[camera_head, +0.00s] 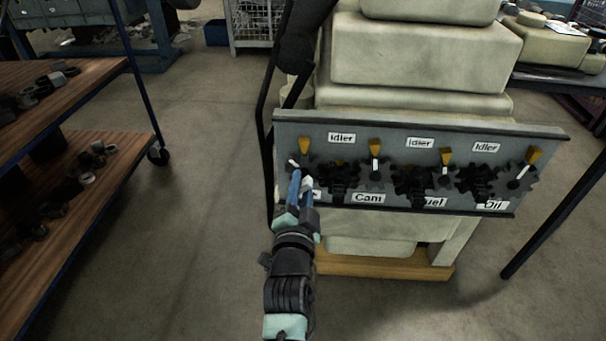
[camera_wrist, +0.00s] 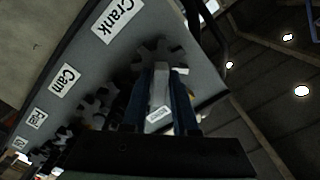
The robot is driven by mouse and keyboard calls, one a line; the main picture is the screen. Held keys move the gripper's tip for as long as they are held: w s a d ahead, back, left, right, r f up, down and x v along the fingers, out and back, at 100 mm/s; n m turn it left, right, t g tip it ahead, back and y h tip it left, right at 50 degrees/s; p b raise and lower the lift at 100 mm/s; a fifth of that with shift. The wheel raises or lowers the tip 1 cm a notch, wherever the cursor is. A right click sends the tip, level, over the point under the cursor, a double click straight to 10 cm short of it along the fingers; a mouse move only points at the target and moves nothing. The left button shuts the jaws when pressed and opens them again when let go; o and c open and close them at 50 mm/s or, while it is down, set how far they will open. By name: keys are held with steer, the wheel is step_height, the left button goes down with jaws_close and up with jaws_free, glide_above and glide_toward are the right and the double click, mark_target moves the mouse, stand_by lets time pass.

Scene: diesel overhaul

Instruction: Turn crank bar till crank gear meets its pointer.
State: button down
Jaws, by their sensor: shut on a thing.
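The crank gear (camera_head: 307,168) is the dark toothed gear at the left end of the grey panel, partly hidden by my gripper. Its white mark (camera_head: 294,163) sits at the gear's upper left, a little left of the orange pointer (camera_head: 305,146) above it. My gripper (camera_head: 302,182) is at the front of this gear. In the wrist view the blue fingers of my gripper (camera_wrist: 160,88) are shut on the pale grey crank bar (camera_wrist: 161,84), which stands out from the crank gear (camera_wrist: 158,53). The Crank label (camera_wrist: 117,16) shows beside it.
The panel (camera_head: 400,128) also carries the Cam, Fuel and Oil gears with idlers between them, each labelled one under an orange pointer. A pale engine block (camera_head: 425,55) rises behind. A wooden shelf cart (camera_head: 75,190) stands left; the floor between is clear.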

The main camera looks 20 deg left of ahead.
steer(key=shift+f+m+b, duration=0.3)
steer(key=shift+m+b, duration=0.2)
steer(key=shift+b, duration=0.1)
steer(key=shift+m+b, duration=0.4)
steer(key=shift+m, duration=0.1)
steer(key=shift+r+m, duration=0.3)
steer(key=shift+m, duration=0.1)
steer(key=shift+f+m+b, duration=0.2)
steer(key=shift+m+b, duration=0.55)
steer(key=shift+m, duration=0.05)
steer(key=shift+r+m, duration=0.15)
steer(key=shift+m, duration=0.55)
